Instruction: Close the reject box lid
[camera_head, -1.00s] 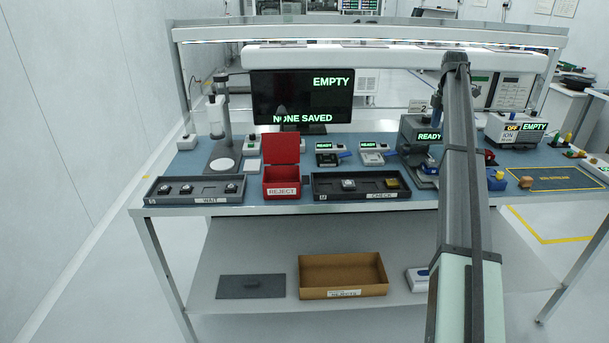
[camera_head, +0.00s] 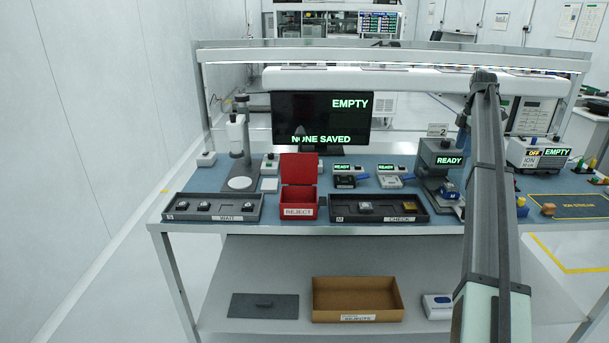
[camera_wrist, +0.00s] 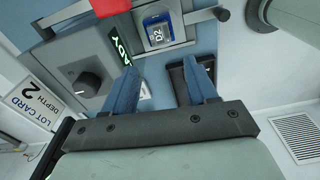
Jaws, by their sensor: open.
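The reject box (camera_head: 299,201) is a small red box with a REJECT label on its front, standing near the front edge of the bench. Its red lid (camera_head: 299,168) stands open, upright at the back of the box. My gripper (camera_wrist: 162,74) is open in the wrist view, with two blue fingers apart and nothing between them. It is over the handler machine on the right side of the bench, well away from the box. In the head view my arm hides the gripper.
The WAIT tray (camera_head: 180,212) is left of the box, and the CHECK tray (camera_head: 385,219) is close on its right. A monitor (camera_head: 321,118) stands behind. The handler (camera_head: 437,158) reads READY; a blue D2 part (camera_wrist: 157,34) sits in it. A cardboard box (camera_head: 326,317) is on the lower shelf.

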